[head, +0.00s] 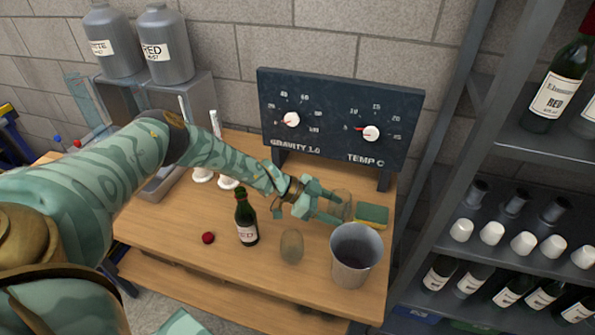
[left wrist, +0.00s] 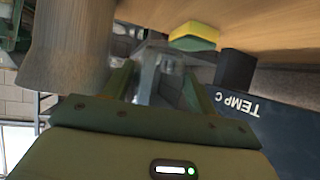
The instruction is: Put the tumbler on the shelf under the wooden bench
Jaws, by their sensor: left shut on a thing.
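My left gripper (head: 328,205) reaches over the wooden bench (head: 190,228) from the left and is shut on a clear glass tumbler (head: 341,203). The tumbler also shows between the fingers in the left wrist view (left wrist: 158,72). Whether its base touches the bench top I cannot tell. A second clear glass vessel (head: 291,247) stands on the bench in front of the gripper. The lower shelf (head: 205,292) shows as a wooden plank under the bench's front edge; its rear part is hidden by the bench top. My right gripper is not in view.
A grey metal bucket (head: 356,256) stands close to the gripper, at the bench's right front. A yellow-green sponge (head: 371,215) lies behind it. A dark bottle (head: 246,217) and a red ball (head: 208,238) are to the left. A gauge board (head: 335,115) stands behind; a bottle rack (head: 480,255) is at right.

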